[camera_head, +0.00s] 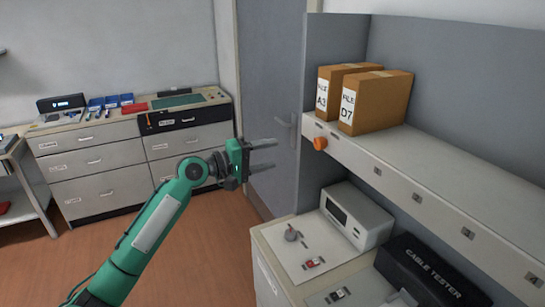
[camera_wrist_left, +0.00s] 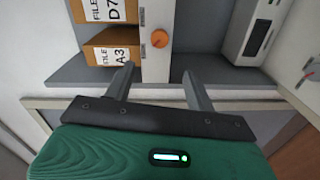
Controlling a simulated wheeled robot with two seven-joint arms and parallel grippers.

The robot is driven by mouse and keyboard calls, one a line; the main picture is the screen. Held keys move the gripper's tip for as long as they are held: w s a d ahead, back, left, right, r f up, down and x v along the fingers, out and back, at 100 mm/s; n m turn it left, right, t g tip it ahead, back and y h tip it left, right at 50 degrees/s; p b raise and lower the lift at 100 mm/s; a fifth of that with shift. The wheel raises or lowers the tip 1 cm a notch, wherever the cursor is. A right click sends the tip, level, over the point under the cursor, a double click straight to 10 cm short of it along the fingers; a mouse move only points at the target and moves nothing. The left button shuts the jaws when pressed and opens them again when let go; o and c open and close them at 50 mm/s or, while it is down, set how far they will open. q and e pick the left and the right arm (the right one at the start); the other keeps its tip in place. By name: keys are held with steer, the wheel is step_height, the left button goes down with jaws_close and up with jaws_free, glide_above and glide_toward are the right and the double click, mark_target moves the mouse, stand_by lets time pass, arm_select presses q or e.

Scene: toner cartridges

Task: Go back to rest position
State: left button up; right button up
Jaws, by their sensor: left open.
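My left gripper (camera_head: 262,157) is on a green arm that comes in from the lower left in the head view. Its two grey fingers are apart with nothing between them, and they point right toward the shelf unit. In the left wrist view the open fingers (camera_wrist_left: 160,88) point at the shelf edge, with the orange knob (camera_wrist_left: 159,39) beyond them. The same orange knob (camera_head: 320,143) shows on the shelf front in the head view. My right gripper is not in view.
File boxes A3 (camera_head: 335,78) and D7 (camera_head: 376,103) stand on the shelf (camera_head: 450,178). Below are a white device (camera_head: 357,215) and a black cable tester (camera_head: 430,272) on the counter (camera_head: 285,268). A drawer cabinet (camera_head: 100,168) stands at the back left. The floor (camera_head: 215,225) between is clear.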

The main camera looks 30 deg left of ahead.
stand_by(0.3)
arm_select(q)
steer(key=s+d+f+m+g+y, duration=0.1)
steer(key=s+d+f+m+g, duration=0.15)
steer(key=s+f, duration=0.4)
steer(key=s+d+f+m+g+y, duration=0.1)
steer(key=s+d+f+m+y, duration=0.2)
steer(key=f, duration=0.6)
steer(key=s+d+f+m+g, duration=0.15)
steer(key=s+d+f, duration=0.25)
steer(key=f, duration=0.4)
steer(key=s+f+m+g+y, duration=0.25)
steer(key=s+f, duration=0.25)
steer(key=s, duration=0.7)
steer(key=s+f+m+g+y, duration=0.1)
steer(key=s+f+g+y, duration=0.4)
steer(key=s, duration=0.8)
step_height(320, 180, down, 33)
steer(key=s, duration=0.1)
steer(key=s+a+f, duration=0.2)
steer(key=s+f, duration=0.7)
steer(key=s+a+f, duration=0.2)
steer(key=s+f, duration=0.7)
steer(key=shift+s+f+m+h, duration=0.15)
steer(key=shift+s+m+h, duration=0.2)
steer(key=shift+s, duration=0.05)
